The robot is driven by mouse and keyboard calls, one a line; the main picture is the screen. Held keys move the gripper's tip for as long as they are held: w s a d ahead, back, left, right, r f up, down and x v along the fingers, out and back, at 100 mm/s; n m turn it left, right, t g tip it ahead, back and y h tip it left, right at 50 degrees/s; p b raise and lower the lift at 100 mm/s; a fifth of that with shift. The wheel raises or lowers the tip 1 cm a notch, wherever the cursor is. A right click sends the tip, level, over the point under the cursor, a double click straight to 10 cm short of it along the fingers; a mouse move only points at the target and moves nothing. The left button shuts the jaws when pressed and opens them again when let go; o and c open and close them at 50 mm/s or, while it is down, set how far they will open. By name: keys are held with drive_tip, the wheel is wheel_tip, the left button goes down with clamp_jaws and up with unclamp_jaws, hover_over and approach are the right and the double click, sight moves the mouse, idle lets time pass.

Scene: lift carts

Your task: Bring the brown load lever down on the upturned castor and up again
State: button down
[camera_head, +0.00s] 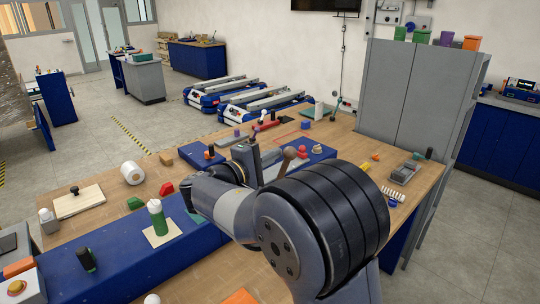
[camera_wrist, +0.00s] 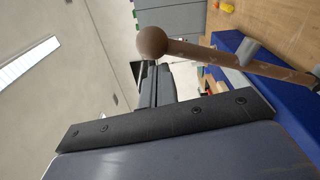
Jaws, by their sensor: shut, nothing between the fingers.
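The brown load lever (camera_wrist: 225,57) crosses the upper right of the wrist view, a rod ending in a round brown knob (camera_wrist: 152,42). The knob also shows in the head view (camera_head: 289,153), just right of my gripper, above the blue fixture on the bench. My gripper (camera_wrist: 152,68) is shut and empty, its fingertips close to the knob in the wrist view; I cannot tell whether they touch. In the head view my gripper (camera_head: 246,150) is partly hidden by my arm. I cannot make out the upturned castor; my arm covers part of the fixture.
The wooden bench (camera_head: 345,140) holds several small parts around the blue fixture (camera_head: 318,153). A grey cabinet (camera_head: 415,90) stands behind the bench at right. Blue lift carts (camera_head: 230,92) are on the floor beyond.

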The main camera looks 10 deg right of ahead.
drive_tip(key=shift+s+f+b, duration=0.1)
drive_tip(key=shift+f+b, duration=0.05)
drive_tip(key=shift+b, duration=0.15)
drive_tip(key=s+d+f+m+b, duration=0.3)
drive_tip(key=f+b, duration=0.4)
drive_tip(key=b, duration=0.8)
drive_tip(key=s+d+f+m+b, duration=0.4)
drive_tip(key=s+f+m+b, duration=0.1)
drive_tip(key=b, duration=0.9)
drive_tip(key=s+d+f+m+h+b, duration=0.1)
drive_tip(key=s+d+f+m+b, duration=0.2)
drive_tip(key=f+b, duration=0.6)
drive_tip(key=s+m+b, duration=0.2)
drive_tip(key=s+b, duration=0.1)
drive_tip(key=b, duration=0.3)
drive_tip(key=shift+s+d+b, duration=0.2)
drive_tip(key=shift+d+b, duration=0.05)
drive_tip(key=shift+b, duration=0.05)
drive_tip(key=shift+f, duration=0.1)
